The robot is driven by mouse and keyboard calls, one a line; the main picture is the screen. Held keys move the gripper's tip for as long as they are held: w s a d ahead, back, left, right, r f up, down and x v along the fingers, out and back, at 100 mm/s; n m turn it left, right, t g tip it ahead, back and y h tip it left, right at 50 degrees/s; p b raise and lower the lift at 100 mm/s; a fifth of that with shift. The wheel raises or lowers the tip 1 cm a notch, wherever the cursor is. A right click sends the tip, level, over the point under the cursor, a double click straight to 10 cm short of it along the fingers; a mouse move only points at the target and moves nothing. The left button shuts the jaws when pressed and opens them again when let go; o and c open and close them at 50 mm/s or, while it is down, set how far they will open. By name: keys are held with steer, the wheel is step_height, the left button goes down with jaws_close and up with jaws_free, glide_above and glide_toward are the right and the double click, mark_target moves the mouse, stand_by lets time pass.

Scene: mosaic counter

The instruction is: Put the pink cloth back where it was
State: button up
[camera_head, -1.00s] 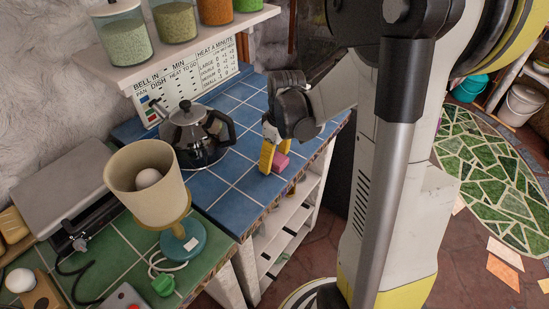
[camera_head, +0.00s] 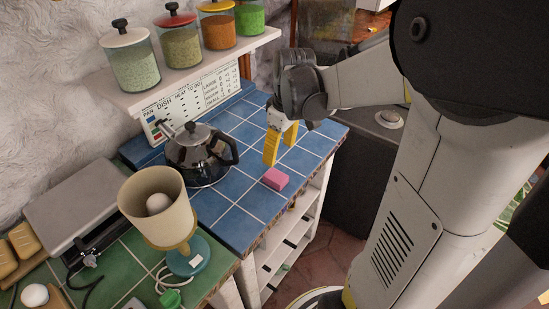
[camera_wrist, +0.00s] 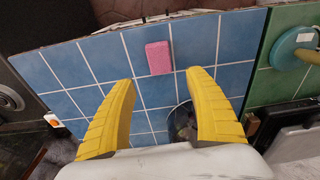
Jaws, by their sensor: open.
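The pink cloth (camera_head: 275,179), a small folded block, lies on the blue tiled counter (camera_head: 240,210) close to its front edge. It also shows in the wrist view (camera_wrist: 158,57), flat on the tiles and beyond my fingertips. My gripper (camera_head: 280,146) has yellow fingers and points down above the counter, behind the cloth and apart from it. In the wrist view the two fingers (camera_wrist: 165,88) are spread wide with nothing between them.
A dark kettle (camera_head: 196,156) stands on the blue tiles left of my gripper. A lamp (camera_head: 160,210) with a cream shade stands on the green tiles. A shelf (camera_head: 190,75) with several jars hangs above. The blue tiles around the cloth are clear.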

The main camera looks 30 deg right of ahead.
steer(key=s+a+r+m+t, duration=0.2)
steer(key=s+a+r+t, duration=0.1)
steer(key=s+a, duration=0.2)
steer(key=s+a+r+m+t, duration=0.2)
steer(key=s+a+r, duration=0.1)
steer(key=a, duration=0.5)
steer(key=shift+s+a+r+t+h, duration=0.3)
steer(key=shift+s+a+r+t, duration=0.1)
steer(key=shift+s, duration=0.45)
